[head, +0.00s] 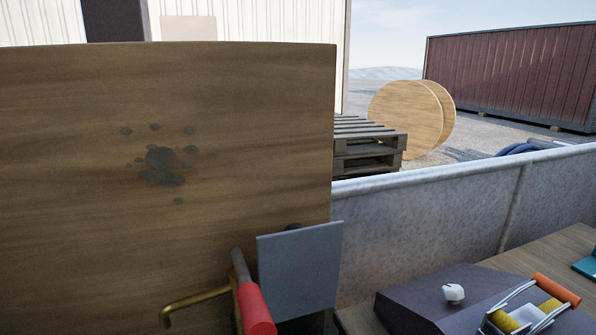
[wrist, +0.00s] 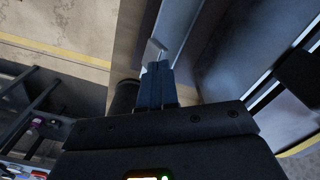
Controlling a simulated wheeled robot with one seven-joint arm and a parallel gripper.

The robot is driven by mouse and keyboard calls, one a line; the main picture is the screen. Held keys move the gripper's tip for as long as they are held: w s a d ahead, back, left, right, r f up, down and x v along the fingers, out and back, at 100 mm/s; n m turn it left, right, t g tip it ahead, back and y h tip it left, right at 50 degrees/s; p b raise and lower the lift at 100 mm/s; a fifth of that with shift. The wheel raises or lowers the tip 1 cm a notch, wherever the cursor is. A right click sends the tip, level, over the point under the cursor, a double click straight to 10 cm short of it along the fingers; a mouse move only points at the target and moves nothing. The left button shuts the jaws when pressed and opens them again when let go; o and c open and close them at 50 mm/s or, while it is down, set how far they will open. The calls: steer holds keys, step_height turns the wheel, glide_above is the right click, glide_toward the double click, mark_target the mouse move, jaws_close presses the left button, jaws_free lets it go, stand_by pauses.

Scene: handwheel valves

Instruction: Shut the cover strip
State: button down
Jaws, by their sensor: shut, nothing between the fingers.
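A flat grey plate (head: 301,268), which may be the cover strip, stands tilted at the lower right of a wooden board (head: 90,160) in the head view. Its hinge or fixing is hidden. A red-handled lever (head: 255,309) and a bent brass pipe (head: 197,297) are beside it on the left. My gripper (wrist: 158,66) shows in the wrist view with its dark fingers together and nothing between them. A thin pale metal piece (wrist: 157,46) appears just beyond the fingertips; I cannot tell whether they touch. I cannot make out the gripper in the head view.
A grey low wall (head: 430,220) runs behind. A bench at right holds a dark sloped box (head: 420,300) with a white knob (head: 453,293) and an orange-handled carrier (head: 556,290). In the wrist view, a long grey panel (wrist: 240,50) lies close to the right of the fingers.

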steer(key=shift+f, duration=0.35)
steer(key=shift+r, duration=0.1)
step_height(320, 180, up, 6)
steer(key=p, duration=0.5)
stand_by(0.3)
